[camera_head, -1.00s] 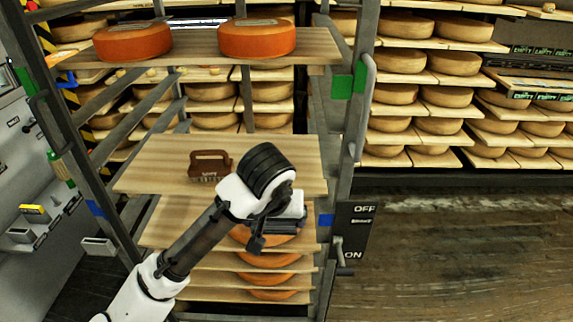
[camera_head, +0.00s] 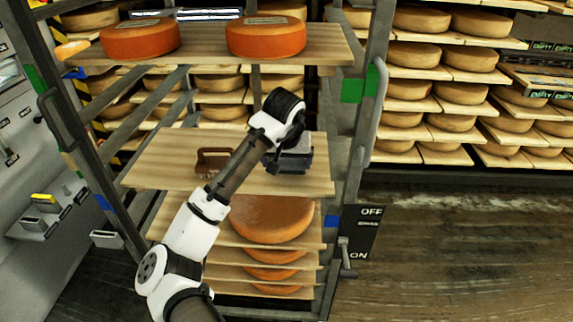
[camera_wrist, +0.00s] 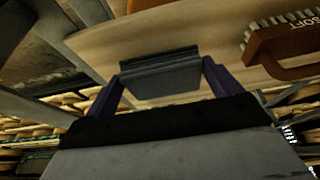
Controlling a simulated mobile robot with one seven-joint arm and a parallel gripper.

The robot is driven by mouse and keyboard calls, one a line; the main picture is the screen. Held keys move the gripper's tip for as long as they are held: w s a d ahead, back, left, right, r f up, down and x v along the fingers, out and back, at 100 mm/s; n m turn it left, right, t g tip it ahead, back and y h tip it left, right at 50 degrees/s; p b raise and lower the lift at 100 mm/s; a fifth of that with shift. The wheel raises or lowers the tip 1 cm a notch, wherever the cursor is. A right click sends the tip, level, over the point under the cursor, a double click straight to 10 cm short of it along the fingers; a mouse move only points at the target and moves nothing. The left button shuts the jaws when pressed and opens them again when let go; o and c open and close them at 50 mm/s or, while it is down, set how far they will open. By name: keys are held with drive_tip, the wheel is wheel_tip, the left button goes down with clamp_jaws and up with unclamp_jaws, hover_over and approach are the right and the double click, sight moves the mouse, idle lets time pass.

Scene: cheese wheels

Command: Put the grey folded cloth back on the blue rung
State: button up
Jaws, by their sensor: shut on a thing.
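The grey folded cloth (camera_wrist: 160,78) is between the two dark purple fingers of my gripper (camera_wrist: 160,80) in the wrist view. My gripper is shut on it. In the head view my gripper (camera_head: 290,163) is over the right part of the rack's middle board (camera_head: 160,160); the cloth there is hard to tell apart from the gripper. I cannot tell whether the cloth touches the board. Blue marks show on the rack's right post (camera_head: 332,221) and left post (camera_head: 103,202), below the middle board's level. The rung between them is largely hidden by boards and my arm.
A brown brush (camera_head: 213,162) lies on the middle board, left of my gripper. Two orange cheese wheels (camera_head: 140,39) (camera_head: 266,37) sit on the top board. More wheels (camera_head: 272,216) are on boards below. A black OFF/ON sign (camera_head: 362,231) hangs at the right post.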

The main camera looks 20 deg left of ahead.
sight(286, 169)
drive_tip(key=shift+w+a, duration=0.1)
drive_tip(key=shift+w, duration=0.2)
drive_tip(key=p+x, duration=0.1)
drive_tip(key=x, duration=0.1)
drive_tip(key=shift+f, duration=0.85)
drive_tip(key=shift+f, duration=0.1)
drive_tip(key=shift+f, duration=0.1)
drive_tip(key=o, duration=0.7)
